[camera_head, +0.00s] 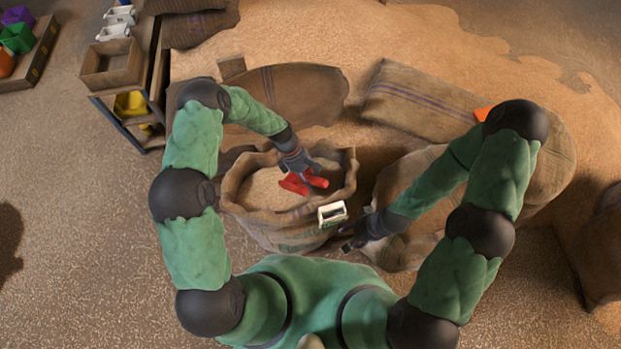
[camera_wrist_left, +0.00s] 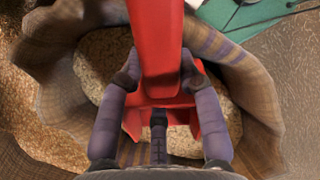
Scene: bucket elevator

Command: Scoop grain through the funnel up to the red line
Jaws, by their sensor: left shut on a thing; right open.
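An open burlap sack (camera_head: 275,232) stands in front of me with pale grain (camera_head: 258,188) inside. My left gripper (camera_head: 308,172) is shut on a red scoop (camera_head: 295,184) over the grain, inside the sack's rim. In the left wrist view the scoop's red handle (camera_wrist_left: 157,45) runs between the fingers, with grain (camera_wrist_left: 103,65) below. I cannot tell how much grain the scoop holds. A small white open box (camera_head: 332,213) is at the sack's near right rim. My right gripper (camera_head: 349,238) is open and empty, just below and right of that box. I cannot make out a funnel or red line.
Full sacks (camera_head: 425,102) lie behind and to the right, close to my right arm. A shelf at the left holds a wooden box (camera_head: 111,65), white boxes (camera_head: 114,32) and a yellow item (camera_head: 131,104). Coloured bins (camera_head: 18,38) stand farther left.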

